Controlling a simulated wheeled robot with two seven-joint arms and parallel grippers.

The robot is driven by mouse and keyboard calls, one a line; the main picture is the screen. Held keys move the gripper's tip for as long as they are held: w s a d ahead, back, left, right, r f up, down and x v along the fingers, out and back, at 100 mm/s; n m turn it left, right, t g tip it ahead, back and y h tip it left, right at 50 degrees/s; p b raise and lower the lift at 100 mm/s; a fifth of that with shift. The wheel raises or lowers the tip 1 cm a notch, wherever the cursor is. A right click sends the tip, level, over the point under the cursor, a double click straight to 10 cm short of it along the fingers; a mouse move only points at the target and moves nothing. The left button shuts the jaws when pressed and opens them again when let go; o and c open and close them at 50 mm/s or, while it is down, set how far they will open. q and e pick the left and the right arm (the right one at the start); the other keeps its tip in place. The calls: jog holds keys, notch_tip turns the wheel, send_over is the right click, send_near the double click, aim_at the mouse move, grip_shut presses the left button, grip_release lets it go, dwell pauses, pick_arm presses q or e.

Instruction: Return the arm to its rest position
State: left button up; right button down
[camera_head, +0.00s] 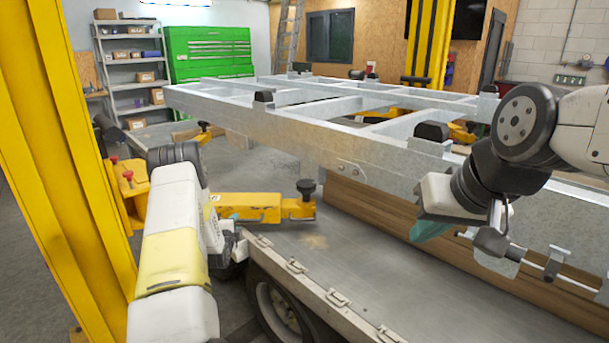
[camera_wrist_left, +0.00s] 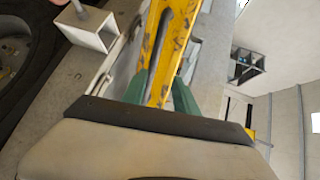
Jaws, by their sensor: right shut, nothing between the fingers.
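My left arm reaches in from the lower left in the head view. Its gripper (camera_head: 238,217) is mostly hidden behind the wrist, beside the yellow lift arm (camera_head: 262,207). In the left wrist view its two green fingers (camera_wrist_left: 162,88) stand apart, with the yellow lift arm showing between and beyond them. I cannot tell whether they touch it. My right arm comes in from the right, its wrist bent down in front of the trailer frame (camera_head: 370,150). My right gripper (camera_head: 432,231), with teal fingers, is shut and empty near the frame's side and wooden boards.
A yellow lift post (camera_head: 75,150) stands close at the left. A grey flatbed (camera_head: 350,270) with a wheel (camera_head: 275,305) lies below the frame. A metal rod with brackets (camera_head: 535,268) is close to my right wrist. A green tool cabinet (camera_head: 210,52) and shelves (camera_head: 130,65) stand behind.

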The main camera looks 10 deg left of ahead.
pick_arm(q)
jog(key=s+d+r+n+g, duration=0.1)
jog(key=d+r+n, duration=0.1)
jog(key=r, duration=0.6)
jog(key=d+r+n+g, duration=0.1)
jog(key=d+r+n, duration=0.1)
jog(key=r, duration=0.6)
jog(key=s+d+r+n+g+h, duration=0.1)
jog(key=s+d+r+n, duration=0.1)
jog(key=s+d+r, duration=0.3)
jog(key=s+d+r+n+g, duration=0.1)
jog(key=s+d+r+n, duration=0.1)
jog(key=s+r, duration=0.45)
jog(key=s+d+r+n+g+h, duration=0.1)
jog(key=s+d+r+n, duration=0.1)
jog(key=s, duration=0.9)
jog(key=s+d+r+n+g+h, duration=0.1)
jog(key=s+d, duration=0.4)
jog(key=s, duration=0.5)
jog(key=s+d+r+n+g, duration=0.2)
jog(key=s+d+n+g, duration=0.1)
jog(key=s, duration=0.8)
jog(key=shift+s+d+r+n+h, duration=0.3)
jog(key=shift+s+r+n+h, duration=0.1)
jog(key=shift+n, duration=0.4)
jog(key=shift+a, duration=0.15)
